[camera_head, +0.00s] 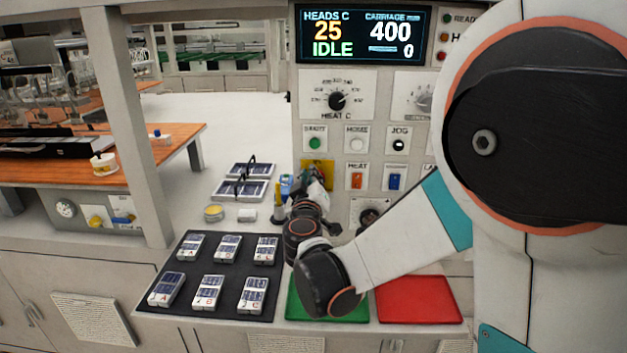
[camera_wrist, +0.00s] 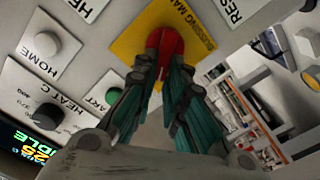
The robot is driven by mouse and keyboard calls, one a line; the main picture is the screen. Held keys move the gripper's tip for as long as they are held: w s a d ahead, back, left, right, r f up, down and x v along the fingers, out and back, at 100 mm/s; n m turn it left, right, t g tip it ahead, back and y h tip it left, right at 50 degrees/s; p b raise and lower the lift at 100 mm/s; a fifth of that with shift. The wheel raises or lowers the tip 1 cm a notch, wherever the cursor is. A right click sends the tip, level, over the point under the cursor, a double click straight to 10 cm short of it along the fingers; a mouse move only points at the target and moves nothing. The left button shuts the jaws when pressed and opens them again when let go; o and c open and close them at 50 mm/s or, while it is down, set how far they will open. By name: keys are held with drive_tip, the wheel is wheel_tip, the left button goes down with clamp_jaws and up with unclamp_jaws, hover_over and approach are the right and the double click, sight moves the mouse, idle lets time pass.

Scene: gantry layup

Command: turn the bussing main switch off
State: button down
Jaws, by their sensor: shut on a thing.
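The bussing main switch is a red knob (camera_wrist: 165,42) on a yellow plate (camera_wrist: 128,45) lettered "BUSSING MA…" in the wrist view. In the head view the yellow plate (camera_head: 318,168) sits low on the left of the control panel, and my gripper hides the knob. My gripper (camera_wrist: 162,70) has its two teal-padded fingers on either side of the red knob, closed on it. In the head view my gripper (camera_head: 312,188) is small and partly hidden by my own wrist. The knob's exact angle is hard to read.
A dark mat (camera_head: 184,284) with several modules, a green tray (camera_head: 300,310) and a red tray (camera_head: 425,300) lie below.

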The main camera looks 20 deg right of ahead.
drive_tip(key=n, duration=0.3)
drive_tip(key=f+n+b, duration=0.1)
drive_tip(key=n, duration=0.3)
drive_tip(key=a+f+n, duration=0.1)
drive_tip(key=n, duration=0.3)
drive_tip(key=shift+w+b, duration=0.1)
drive_tip(key=shift+b, duration=0.3)
drive_tip(key=c, duration=1.6)
unclamp_jaws()
drive_tip(key=shift+c, duration=0.2)
